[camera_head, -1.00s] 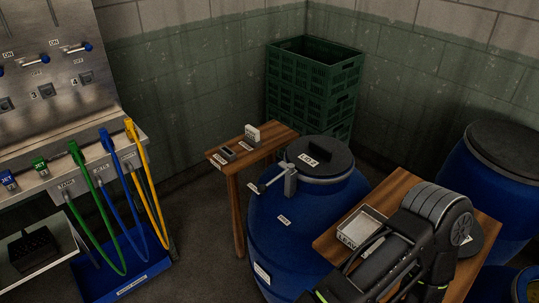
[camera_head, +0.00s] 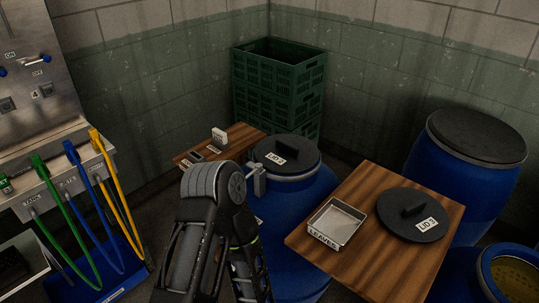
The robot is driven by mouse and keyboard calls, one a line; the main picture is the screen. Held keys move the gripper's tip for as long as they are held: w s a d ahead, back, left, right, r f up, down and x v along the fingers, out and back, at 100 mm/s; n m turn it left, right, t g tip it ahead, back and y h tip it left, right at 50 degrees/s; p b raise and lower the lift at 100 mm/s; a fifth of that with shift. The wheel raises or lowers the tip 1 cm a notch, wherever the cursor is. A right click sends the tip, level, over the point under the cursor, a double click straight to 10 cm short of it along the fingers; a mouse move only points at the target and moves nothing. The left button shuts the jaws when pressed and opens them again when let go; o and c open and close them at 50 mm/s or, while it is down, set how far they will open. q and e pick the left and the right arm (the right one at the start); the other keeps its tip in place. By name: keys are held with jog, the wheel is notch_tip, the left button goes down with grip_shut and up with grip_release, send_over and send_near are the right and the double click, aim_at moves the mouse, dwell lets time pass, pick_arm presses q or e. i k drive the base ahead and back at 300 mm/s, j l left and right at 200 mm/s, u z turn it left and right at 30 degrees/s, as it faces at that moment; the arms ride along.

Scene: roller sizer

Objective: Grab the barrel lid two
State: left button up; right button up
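One black round lid (camera_head: 285,151) with a raised handle sits on top of the blue barrel (camera_head: 300,205) in the middle; its small white label is too small to read for certain. A second black lid (camera_head: 437,228), also with a handle and a label starting "LID", lies flat on the wooden table (camera_head: 335,262) at the right. One of my black arms bends upward in front of the middle barrel and hides part of it. Neither gripper shows.
A metal tray marked LEAVES (camera_head: 337,224) sits on the table left of the loose lid. A closed blue barrel (camera_head: 455,190) stands behind, an open one (camera_head: 490,285) at bottom right. Green crates (camera_head: 279,87) fill the corner. Coloured hoses (camera_head: 88,205) hang at left.

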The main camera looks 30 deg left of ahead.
aim_at(287, 154)
jog(key=i+j, duration=0.15)
jog(key=j, duration=0.25)
jog(key=i+j, duration=0.15)
jog(key=j, duration=0.2)
jog(key=i+j, duration=0.15)
jog(key=j, duration=0.25)
jog(key=i+j, duration=0.15)
jog(key=j, duration=0.2)
jog(key=i+j, duration=0.2)
jog(key=j, duration=0.2)
